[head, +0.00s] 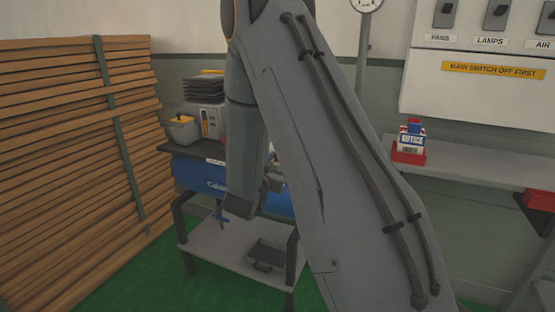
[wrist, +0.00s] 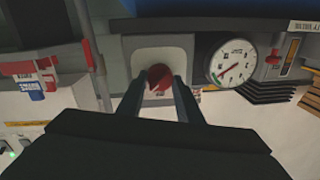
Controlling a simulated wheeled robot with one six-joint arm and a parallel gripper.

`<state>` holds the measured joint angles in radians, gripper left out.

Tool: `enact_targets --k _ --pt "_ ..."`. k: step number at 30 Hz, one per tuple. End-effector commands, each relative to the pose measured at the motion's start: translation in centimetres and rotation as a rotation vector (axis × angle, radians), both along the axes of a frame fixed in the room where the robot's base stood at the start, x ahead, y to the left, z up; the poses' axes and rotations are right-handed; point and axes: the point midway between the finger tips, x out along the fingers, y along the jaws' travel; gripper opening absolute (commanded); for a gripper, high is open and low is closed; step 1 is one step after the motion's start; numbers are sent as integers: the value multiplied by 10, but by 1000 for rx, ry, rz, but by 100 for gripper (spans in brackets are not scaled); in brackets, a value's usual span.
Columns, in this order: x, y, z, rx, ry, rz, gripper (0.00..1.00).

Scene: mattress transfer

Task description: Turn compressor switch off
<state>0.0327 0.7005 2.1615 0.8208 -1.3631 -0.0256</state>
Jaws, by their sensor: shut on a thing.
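In the wrist view a round red knob (wrist: 159,77) sits on a pale plate (wrist: 150,58) in a dark housing. My gripper (wrist: 160,88) has its two dark fingers on either side of the knob, closed on it. The lower part of the knob is partly hidden by the fingers and gripper body. I cannot read any label on the knob.
A round gauge (wrist: 231,62) with a red needle is right of the knob. In the head view, a switch panel (head: 480,95) reads LAMPS and AIR. A red box with notices (head: 408,153) stands on a shelf (head: 465,166). Stacked boards (head: 70,170) are left.

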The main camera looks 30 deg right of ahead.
Motion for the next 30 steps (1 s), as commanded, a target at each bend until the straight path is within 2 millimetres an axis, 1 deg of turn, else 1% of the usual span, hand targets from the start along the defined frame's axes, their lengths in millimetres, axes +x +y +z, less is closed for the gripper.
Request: enact_targets --k 18,24,30 --pt "-1 0 1 -345 449 0 10" --pt "-1 0 1 -432 562 -1 10" --pt "-1 1 0 -492 638 -1 10"
